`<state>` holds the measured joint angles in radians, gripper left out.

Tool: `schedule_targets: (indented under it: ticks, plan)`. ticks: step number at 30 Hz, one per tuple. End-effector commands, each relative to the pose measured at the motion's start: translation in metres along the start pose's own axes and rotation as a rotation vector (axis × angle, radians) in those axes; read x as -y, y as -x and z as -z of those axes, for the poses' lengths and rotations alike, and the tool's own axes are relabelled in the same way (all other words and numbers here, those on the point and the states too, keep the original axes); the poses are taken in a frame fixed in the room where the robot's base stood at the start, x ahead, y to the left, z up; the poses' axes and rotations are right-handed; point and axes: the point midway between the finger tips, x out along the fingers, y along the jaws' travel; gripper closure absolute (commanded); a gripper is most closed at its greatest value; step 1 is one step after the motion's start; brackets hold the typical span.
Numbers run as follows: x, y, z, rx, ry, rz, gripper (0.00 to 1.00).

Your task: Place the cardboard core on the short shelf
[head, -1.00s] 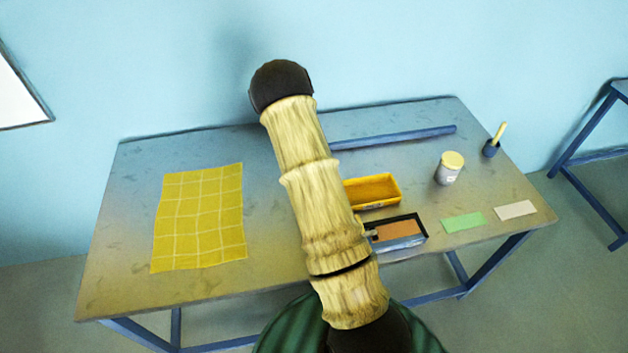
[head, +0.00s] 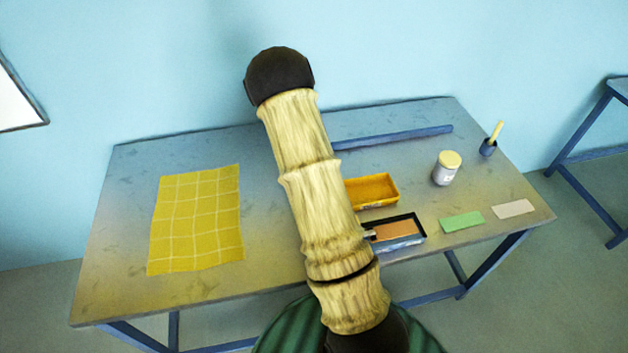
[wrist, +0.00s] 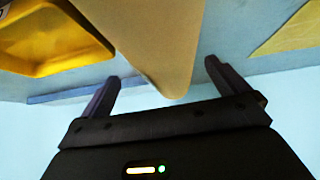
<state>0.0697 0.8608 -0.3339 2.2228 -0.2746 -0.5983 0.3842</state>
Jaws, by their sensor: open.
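In the wrist view my gripper (wrist: 161,69) is open, with its two dark fingers apart. A smooth tan shape (wrist: 150,35) with a rounded end reaches down from the top edge between the fingers. It may be the cardboard core, but its full form is cut off. No contact with the fingers is clear. In the head view my arm covers the gripper and the middle of the table, and no core can be picked out there. I cannot tell which thing is the short shelf; a low blue bar (head: 395,138) runs along the table's back right.
The table (head: 105,240) holds a yellow checked cloth (head: 195,220) at left. Right of my arm are a yellow bin (head: 375,190), a dark-rimmed tray (head: 405,241), a lidded jar (head: 446,172), a brush holder (head: 488,147), a green card (head: 462,222) and a pale card (head: 513,209).

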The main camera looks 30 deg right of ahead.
Motion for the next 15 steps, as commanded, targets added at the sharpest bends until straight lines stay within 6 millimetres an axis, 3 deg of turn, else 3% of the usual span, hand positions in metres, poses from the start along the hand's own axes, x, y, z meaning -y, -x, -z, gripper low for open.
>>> schedule_targets:
  ticks: [15]
  plan:
    - [0.001,0.07,0.0,-0.003,-0.001,0.001,0.0]
